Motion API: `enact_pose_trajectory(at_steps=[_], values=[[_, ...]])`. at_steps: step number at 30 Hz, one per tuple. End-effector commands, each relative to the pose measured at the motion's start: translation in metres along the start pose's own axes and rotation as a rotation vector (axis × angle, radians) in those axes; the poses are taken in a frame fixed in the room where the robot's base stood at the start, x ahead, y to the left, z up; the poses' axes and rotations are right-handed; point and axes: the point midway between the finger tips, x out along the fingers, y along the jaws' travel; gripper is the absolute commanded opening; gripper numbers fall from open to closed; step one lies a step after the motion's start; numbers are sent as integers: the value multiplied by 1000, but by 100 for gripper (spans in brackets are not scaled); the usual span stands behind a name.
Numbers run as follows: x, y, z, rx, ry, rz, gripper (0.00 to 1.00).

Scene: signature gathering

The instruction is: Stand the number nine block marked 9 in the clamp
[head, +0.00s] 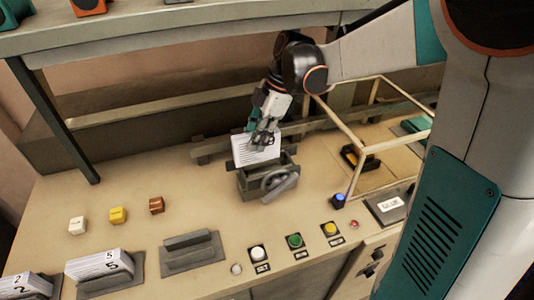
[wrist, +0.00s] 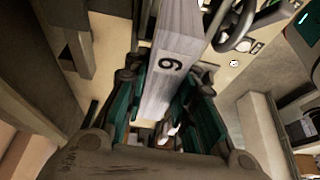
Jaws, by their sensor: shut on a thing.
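The number nine block (head: 256,149) is a pale stack of sheets with dark lines on its face. It also shows in the wrist view (wrist: 174,75), with the mark 9 on its narrow side. My gripper (head: 266,137) is shut on its upper part; the fingers flank it in the wrist view (wrist: 165,95). The clamp (head: 253,187) is a grey vise with a round handwheel at its front. The block is roughly upright at the clamp's top, its lower edge close to the jaws. I cannot tell whether it rests inside or how deep.
Blocks marked 5 (head: 98,264) and 2 (head: 25,285) stand in holders at the front left; an empty holder (head: 190,252) is beside them. White, yellow and brown cubes lie behind. Several buttons (head: 295,241) line the front edge. A wooden frame (head: 352,185) stands right of the clamp.

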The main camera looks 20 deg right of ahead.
Motion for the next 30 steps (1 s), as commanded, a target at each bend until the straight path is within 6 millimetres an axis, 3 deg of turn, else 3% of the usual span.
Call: enact_pose_trajectory(at_steps=[5, 21, 30], values=[[-12, 0, 33, 2, 0, 1, 0], [50, 1, 54, 0, 0, 0, 0], [53, 0, 55, 0, 0, 0, 0]])
